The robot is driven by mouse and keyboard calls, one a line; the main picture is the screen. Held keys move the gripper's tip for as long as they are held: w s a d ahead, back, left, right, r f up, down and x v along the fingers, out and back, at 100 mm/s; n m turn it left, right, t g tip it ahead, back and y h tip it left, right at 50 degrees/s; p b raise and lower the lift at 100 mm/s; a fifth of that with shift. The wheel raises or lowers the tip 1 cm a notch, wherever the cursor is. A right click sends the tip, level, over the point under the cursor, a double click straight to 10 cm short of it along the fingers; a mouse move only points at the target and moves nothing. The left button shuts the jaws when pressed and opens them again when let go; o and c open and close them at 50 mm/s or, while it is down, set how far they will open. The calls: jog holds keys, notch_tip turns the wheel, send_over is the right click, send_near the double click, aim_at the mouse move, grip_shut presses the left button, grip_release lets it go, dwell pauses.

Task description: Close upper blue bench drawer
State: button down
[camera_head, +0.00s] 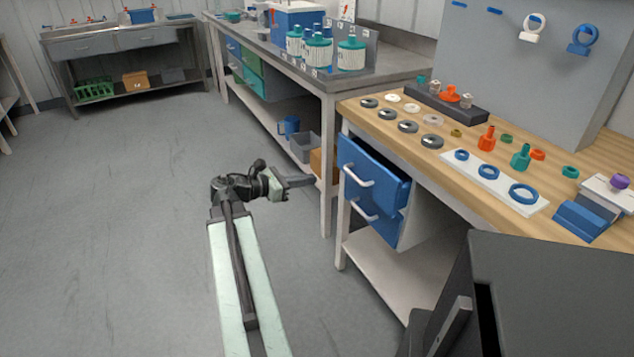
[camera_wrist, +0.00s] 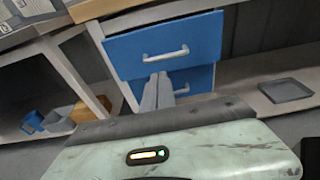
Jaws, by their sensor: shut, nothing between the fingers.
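The upper blue bench drawer (camera_head: 362,189) is under the wooden bench and stands partly open, its front out past the lower blue drawer (camera_head: 377,226). It has a pale bar handle (camera_head: 358,176). In the wrist view the upper drawer front (camera_wrist: 190,36) faces me with its handle (camera_wrist: 166,55) across the middle. My gripper (camera_head: 311,180) is to the left of the drawer in the head view, pointing toward it. In the wrist view my fingers (camera_wrist: 157,80) are shut and empty, just below the handle in the picture; I cannot tell whether they touch the drawer.
The wooden bench top (camera_head: 455,165) holds rings, small fittings and a white plate. A grey bench (camera_head: 330,75) with jars is beyond it. A grey tray (camera_wrist: 286,90) lies on the lower shelf in the wrist view. The floor to the left is clear.

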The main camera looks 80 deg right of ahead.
aim_at(349, 174)
jog(key=b+x, duration=0.2)
jog(key=x, duration=1)
jog(key=shift+f, duration=0.1)
